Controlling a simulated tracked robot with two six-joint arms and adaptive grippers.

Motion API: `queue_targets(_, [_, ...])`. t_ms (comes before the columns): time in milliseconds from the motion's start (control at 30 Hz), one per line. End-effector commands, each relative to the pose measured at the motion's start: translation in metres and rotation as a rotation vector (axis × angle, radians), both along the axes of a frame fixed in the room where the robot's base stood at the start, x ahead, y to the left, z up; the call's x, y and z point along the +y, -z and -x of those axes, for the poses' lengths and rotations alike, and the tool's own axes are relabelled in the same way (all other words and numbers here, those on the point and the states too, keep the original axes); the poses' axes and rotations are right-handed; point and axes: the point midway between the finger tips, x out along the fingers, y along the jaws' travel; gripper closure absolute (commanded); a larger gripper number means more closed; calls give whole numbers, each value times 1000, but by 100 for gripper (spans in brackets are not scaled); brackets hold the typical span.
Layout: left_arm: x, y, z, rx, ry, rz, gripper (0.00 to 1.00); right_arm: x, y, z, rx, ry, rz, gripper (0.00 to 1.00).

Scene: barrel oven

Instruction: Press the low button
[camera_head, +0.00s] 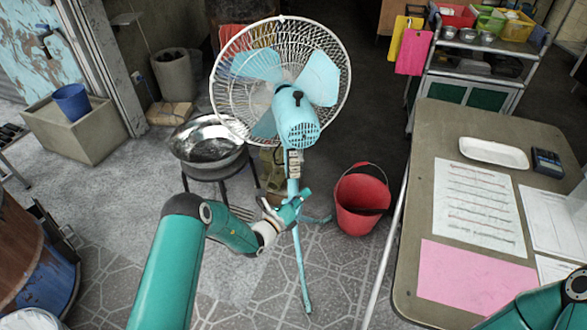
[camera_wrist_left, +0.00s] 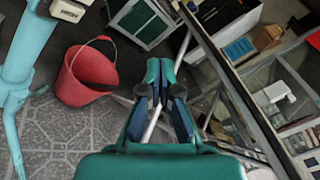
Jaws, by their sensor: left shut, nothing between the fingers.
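A light-blue standing fan (camera_head: 293,215) with a white wire cage stands upright on the floor in the middle of the head view. Its control box (camera_head: 294,163) sits on the pole below the motor; separate buttons are too small to tell there. In the left wrist view, part of this box with a label like "HIGH" (camera_wrist_left: 68,10) shows at the top left, beside the pole (camera_wrist_left: 22,60). My left gripper (camera_head: 301,196) is shut and empty, just below the box in the head view. Its closed fingers (camera_wrist_left: 160,68) point away from the box, towards the right of it.
A red bucket (camera_head: 361,200) stands right of the fan. A metal bowl (camera_head: 208,143) on a black stand is at its left. A table (camera_head: 412,240) with papers and a white tray (camera_head: 493,153) is at the right. My right arm shows at the bottom right.

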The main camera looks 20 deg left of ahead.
Motion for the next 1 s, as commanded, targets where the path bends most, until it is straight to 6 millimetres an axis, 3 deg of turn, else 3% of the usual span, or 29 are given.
queue_targets(133, [14, -3, -7, -24, -54, 37, 100, 0, 3, 0, 0, 0, 0, 34])
queue_targets(633, [16, -2, -13, -26, -53, 35, 100, 0, 9, 0, 0, 0, 0, 34])
queue_targets(1000, [37, 1, -54, -29, -53, 34, 100, 0, 46, 0, 0, 0, 0, 34])
